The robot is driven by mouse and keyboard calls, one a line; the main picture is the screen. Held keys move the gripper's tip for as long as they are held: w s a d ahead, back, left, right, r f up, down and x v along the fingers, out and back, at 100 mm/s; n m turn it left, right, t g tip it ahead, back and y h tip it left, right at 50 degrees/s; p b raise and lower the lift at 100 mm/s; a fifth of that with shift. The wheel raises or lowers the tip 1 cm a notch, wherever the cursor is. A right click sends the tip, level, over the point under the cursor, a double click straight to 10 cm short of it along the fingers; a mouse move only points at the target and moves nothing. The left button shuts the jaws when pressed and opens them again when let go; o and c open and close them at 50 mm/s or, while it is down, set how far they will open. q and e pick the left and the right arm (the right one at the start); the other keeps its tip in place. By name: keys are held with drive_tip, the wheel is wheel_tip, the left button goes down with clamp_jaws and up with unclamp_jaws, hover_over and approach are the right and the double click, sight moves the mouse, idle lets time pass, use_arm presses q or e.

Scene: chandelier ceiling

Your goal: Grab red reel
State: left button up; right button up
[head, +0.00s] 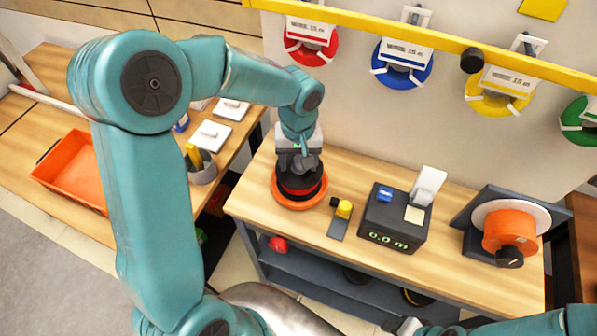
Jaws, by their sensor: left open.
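A red reel (311,48) with a white "WIRE 15 m" label hangs on the wall rail at the top, behind my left arm's forearm. My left gripper (301,166) is open and points down over the workbench, below the red reel and apart from it. Right under the gripper is a round stand (298,202) with an orange-red rim and a dark and red centre. I cannot tell whether the fingers touch it. A grey part of my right gripper (407,326) shows at the bottom edge, mostly cut off.
A blue reel (402,68), a yellow reel (498,96) and a green reel (580,125) hang along the yellow rail (420,38). The workbench holds a black meter box (393,222), a small yellow-knobbed tool (341,215) and an orange winder (508,230). An orange tray (75,170) is at left.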

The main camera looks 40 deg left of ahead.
use_arm(q)
drive_tip(key=shift+s+a, duration=0.1)
drive_tip(key=shift+s, duration=0.15)
drive_tip(key=shift+w+d, duration=0.3)
drive_tip(key=shift+w, duration=0.1)
drive_tip(key=c, duration=0.3)
drive_tip(key=shift+w+f, duration=0.15)
drive_tip(key=c, duration=0.5)
drive_tip(key=shift+a, duration=0.1)
clamp_jaws()
drive_tip(key=shift+s+a+r, duration=0.1)
drive_tip(key=shift+s+r, duration=0.1)
drive_tip(key=shift+s, duration=0.25)
drive_tip(key=shift+w+f, duration=0.15)
drive_tip(key=shift+w, duration=0.25)
drive_tip(key=shift+s, duration=0.3)
